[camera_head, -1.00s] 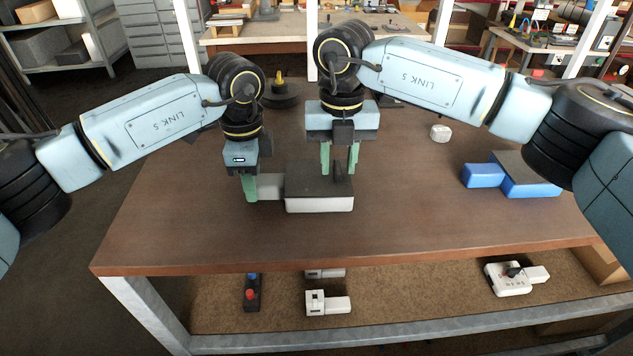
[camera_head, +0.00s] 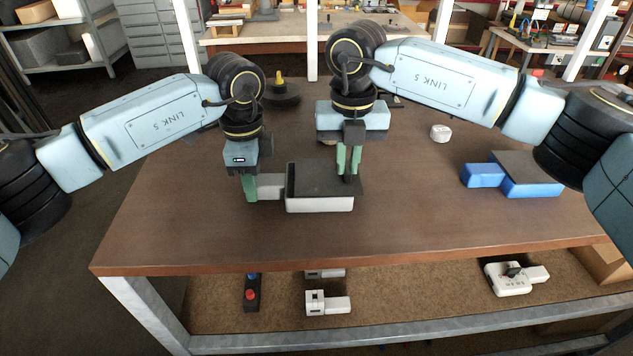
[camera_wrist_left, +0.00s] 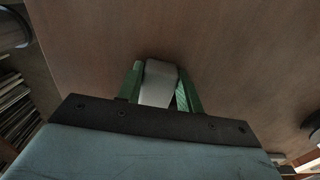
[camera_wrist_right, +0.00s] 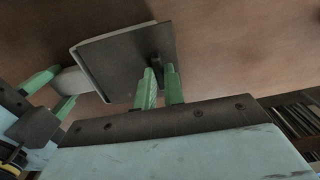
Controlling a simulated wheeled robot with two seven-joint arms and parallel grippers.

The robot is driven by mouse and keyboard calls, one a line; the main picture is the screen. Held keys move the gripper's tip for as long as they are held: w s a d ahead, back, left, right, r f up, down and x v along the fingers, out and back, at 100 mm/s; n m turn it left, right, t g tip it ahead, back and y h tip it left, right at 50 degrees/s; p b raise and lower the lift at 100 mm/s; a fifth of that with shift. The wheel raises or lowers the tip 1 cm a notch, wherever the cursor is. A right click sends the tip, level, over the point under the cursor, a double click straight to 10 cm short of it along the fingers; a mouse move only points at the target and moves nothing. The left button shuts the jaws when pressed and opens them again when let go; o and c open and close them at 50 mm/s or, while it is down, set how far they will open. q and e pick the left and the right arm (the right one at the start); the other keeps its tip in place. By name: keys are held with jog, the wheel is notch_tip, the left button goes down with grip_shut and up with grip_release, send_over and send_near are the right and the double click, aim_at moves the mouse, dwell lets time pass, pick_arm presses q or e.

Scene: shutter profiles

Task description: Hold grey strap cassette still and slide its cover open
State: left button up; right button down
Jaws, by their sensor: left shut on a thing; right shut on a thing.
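The grey strap cassette (camera_head: 320,205) lies on the table, a pale box with a dark flat cover (camera_head: 318,178) on top and a narrow pale end (camera_head: 270,186) at its left. The cover juts a little past the box's right edge. My left gripper (camera_head: 249,190) is shut on the narrow end, which also shows between its fingers in the left wrist view (camera_wrist_left: 158,84). My right gripper (camera_head: 348,170) points down at the cover's right part. In the right wrist view its fingers (camera_wrist_right: 160,88) are close together at a small dark tab (camera_wrist_right: 155,60) on the cover.
A blue cassette with a dark cover (camera_head: 528,182) lies at the right, and a small white object (camera_head: 440,133) behind it. A black round thing with a yellow knob (camera_head: 281,92) stands at the back. The table front is clear. A shelf below holds several devices.

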jog(key=shift+d, duration=1.3)
jog(key=shift+s+d, duration=0.1)
jog(key=shift+d, duration=3.15)
jog(key=c, duration=1.5)
grip_release()
jog(key=shift+s, duration=0.1)
jog(key=shift+r, duration=0.1)
